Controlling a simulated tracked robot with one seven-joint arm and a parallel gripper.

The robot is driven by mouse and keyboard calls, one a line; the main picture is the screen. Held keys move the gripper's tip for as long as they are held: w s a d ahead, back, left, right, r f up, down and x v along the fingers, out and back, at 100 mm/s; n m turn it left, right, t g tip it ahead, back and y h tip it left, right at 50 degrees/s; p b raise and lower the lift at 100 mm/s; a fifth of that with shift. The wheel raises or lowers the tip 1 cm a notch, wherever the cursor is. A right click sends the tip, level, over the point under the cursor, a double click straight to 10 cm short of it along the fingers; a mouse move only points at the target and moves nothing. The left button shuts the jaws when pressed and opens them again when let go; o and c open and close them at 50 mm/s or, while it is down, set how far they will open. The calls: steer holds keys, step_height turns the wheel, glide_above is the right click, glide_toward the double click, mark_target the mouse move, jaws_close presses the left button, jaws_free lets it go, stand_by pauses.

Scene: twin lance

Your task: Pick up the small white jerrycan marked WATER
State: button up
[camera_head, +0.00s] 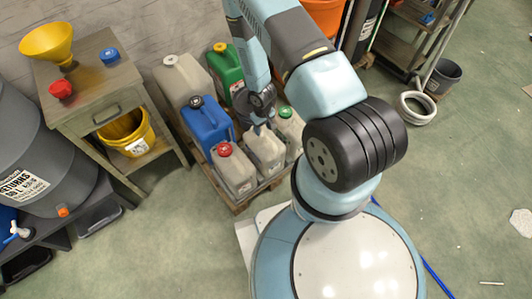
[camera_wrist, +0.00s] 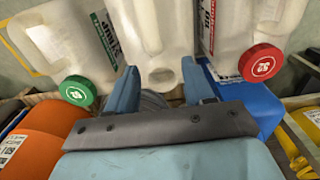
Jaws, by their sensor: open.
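Three small white jerrycans stand in the front row of the pallet. The middle one (camera_head: 264,151) has an open spout and no cap visible; its label is too small to read as WATER. In the wrist view it (camera_wrist: 145,25) stands straight ahead, its round mouth between the fingertips. My gripper (camera_head: 262,126) is open just above and behind this can's top. In the wrist view the two blue fingers of my gripper (camera_wrist: 161,80) are apart, with nothing visibly held. Whether they touch the can cannot be told.
A red-capped can (camera_head: 234,170) and a green-capped can (camera_head: 289,127) stand close on either side. Behind are a blue can (camera_head: 207,124), a beige can (camera_head: 182,80) and a green can (camera_head: 224,66). A wooden cabinet (camera_head: 108,97) stands left. The right floor is mostly clear.

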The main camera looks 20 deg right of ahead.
mark_target(265, 137)
steer(key=shift+f, duration=1.55)
steer(key=shift+d+f, duration=0.2)
steer(key=shift+f, duration=0.8)
steer(key=shift+d+f, duration=0.2)
steer(key=shift+f, duration=1.45)
steer(key=shift+c, duration=0.5)
jaws_close()
